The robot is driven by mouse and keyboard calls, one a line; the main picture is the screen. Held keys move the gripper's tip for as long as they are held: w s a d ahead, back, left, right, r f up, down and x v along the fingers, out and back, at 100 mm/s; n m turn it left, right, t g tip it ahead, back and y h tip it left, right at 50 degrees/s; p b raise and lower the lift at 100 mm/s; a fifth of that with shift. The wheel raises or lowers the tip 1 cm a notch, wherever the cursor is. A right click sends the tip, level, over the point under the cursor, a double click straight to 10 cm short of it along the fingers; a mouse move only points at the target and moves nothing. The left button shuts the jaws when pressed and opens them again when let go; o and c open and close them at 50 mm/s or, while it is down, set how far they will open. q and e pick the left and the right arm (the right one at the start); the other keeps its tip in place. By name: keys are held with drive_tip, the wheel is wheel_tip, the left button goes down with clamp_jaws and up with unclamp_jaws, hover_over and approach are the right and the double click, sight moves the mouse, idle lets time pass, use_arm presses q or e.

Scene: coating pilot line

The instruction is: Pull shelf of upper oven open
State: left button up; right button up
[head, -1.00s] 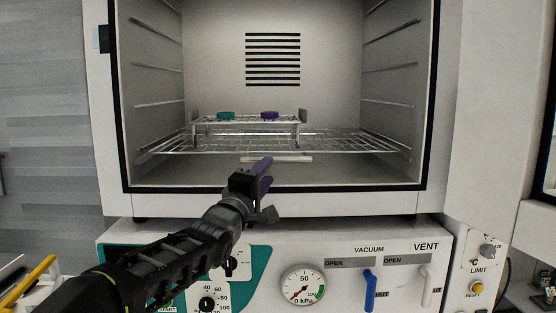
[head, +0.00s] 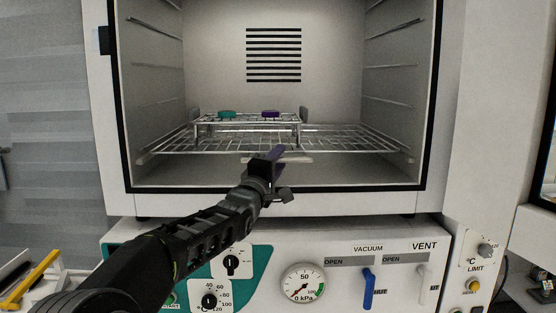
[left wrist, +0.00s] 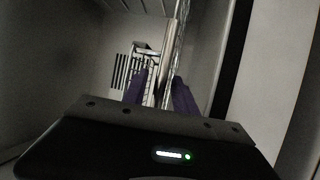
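The upper oven (head: 430,200) is open at the front in the head view. Its wire shelf (head: 350,143) lies inside, with a pale bar handle (head: 300,160) along its front edge. My left gripper (head: 277,158) is at the oven mouth, in front of the handle's middle, and hides part of it. In the left wrist view its two purple fingers (left wrist: 159,95) stand apart, with the handle (left wrist: 171,50) running ahead of and between them. I cannot tell whether they touch it. My right gripper is not in view.
A small wire rack (head: 248,121) on the shelf carries a teal piece (head: 227,114) and a purple piece (head: 271,114). Below the oven is a control panel with a gauge (head: 304,283) and a blue lever (head: 368,288). The open door stands at the right.

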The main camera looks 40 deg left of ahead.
use_arm(q)
clamp_jaws()
idle(1.2)
